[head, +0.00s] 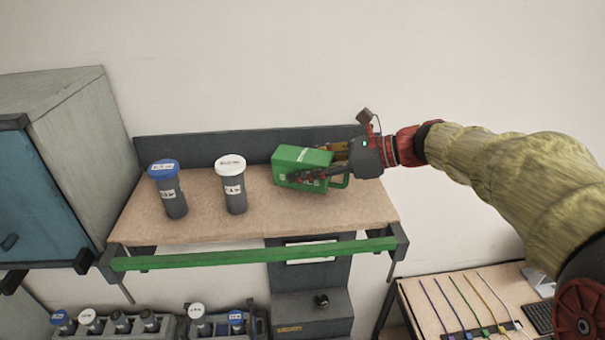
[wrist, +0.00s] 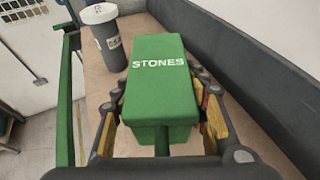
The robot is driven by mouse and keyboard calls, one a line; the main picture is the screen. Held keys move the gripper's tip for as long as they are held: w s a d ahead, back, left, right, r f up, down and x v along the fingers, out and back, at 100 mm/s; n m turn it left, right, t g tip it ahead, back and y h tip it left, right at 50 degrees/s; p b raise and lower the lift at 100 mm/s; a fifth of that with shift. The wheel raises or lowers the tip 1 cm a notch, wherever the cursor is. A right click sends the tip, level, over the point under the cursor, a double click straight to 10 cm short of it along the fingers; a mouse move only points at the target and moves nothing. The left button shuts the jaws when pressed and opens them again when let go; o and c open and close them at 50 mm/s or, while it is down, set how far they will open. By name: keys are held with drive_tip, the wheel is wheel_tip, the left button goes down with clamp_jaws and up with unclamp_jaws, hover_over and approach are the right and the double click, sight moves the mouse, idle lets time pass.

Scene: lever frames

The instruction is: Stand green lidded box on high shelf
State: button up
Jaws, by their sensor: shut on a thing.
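The green lidded box (head: 296,161) is upright at the right part of the high shelf (head: 262,213). Its lid reads "STONES" in the wrist view (wrist: 159,73). My gripper (head: 318,163) reaches in from the right and is shut on the box, with one finger along each side. The box's base looks at or just above the shelf board; I cannot tell whether it touches. The side of the box facing the back panel is hidden.
A white-lidded grey canister (head: 233,187) and a blue-lidded one (head: 170,190) stand left of the box. A green rail (head: 250,255) runs along the shelf front, and a dark panel (head: 200,150) along its back. A grey cabinet (head: 85,150) is at the left.

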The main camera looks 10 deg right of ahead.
drive_tip(key=shift+d+f, duration=0.2)
drive_tip(key=shift+f, duration=0.85)
drive_tip(key=shift+w+f, duration=0.1)
drive_tip(key=shift+f, duration=0.05)
drive_tip(key=shift+a, duration=0.15)
drive_tip(key=shift+f, duration=0.15)
drive_tip(key=o, duration=1.3)
drive_tip(key=shift+o, duration=0.2)
